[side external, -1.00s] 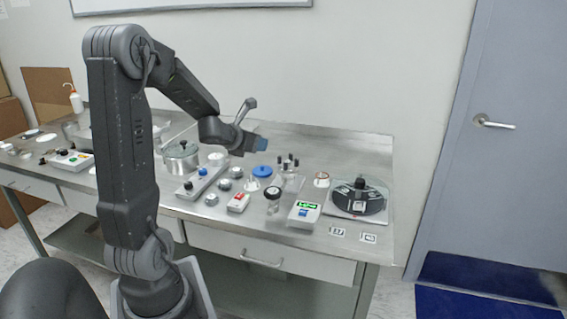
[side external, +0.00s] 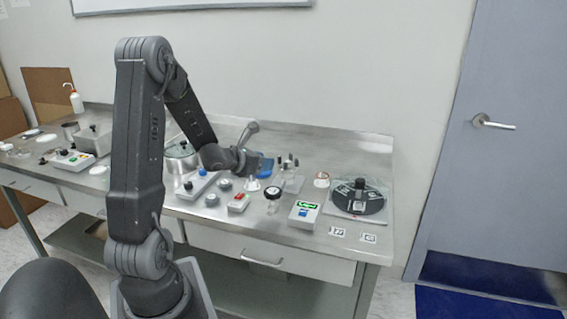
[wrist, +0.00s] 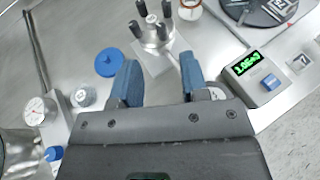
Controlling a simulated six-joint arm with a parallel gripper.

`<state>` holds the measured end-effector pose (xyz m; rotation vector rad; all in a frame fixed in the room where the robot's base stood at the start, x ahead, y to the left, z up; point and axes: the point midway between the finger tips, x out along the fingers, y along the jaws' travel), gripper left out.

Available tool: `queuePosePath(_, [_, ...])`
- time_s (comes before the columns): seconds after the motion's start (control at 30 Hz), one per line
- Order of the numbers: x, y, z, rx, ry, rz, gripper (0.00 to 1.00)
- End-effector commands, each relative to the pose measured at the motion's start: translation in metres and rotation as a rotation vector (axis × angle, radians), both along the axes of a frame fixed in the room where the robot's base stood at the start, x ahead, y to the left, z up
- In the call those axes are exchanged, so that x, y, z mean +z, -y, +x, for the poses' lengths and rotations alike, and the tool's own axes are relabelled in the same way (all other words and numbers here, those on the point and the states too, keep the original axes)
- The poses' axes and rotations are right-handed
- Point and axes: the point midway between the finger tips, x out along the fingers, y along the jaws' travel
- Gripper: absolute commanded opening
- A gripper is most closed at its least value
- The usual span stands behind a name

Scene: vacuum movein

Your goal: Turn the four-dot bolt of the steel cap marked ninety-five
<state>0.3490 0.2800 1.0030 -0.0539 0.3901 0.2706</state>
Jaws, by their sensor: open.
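A steel cap (wrist: 152,35) on a square plate, with several upright dark-topped bolts around its rim, stands ahead of my fingertips in the wrist view. It also shows in the side view (side external: 289,164), just right of my gripper. I cannot read a number on it or count dots on any bolt. My gripper (wrist: 161,78) is open and empty, with its blue fingers pointing toward the cap. In the side view my gripper (side external: 262,168) hangs above the bench and hides part of what stands below it.
A blue disc (wrist: 109,62) lies left of the cap. A box with a green display (wrist: 248,68) stands to the right. A dark round disc (side external: 358,197) sits at the bench's right. Two marked tags lie near the front edge. A steel pot (side external: 180,157) stands left of my gripper.

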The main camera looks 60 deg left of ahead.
Motion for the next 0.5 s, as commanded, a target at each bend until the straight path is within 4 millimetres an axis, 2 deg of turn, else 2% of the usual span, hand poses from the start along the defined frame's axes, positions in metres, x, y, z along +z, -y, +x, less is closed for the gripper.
queuePosePath(0.1, [-0.011,-0.006,0.024,-0.005,-0.001,-0.002,0.41])
queuePosePath(0.3, [-0.026,-0.015,0.057,-0.004,-0.002,-0.001,0.41])
queuePosePath(0.5, [-0.034,-0.021,0.077,-0.002,-0.001,0.0,0.41])
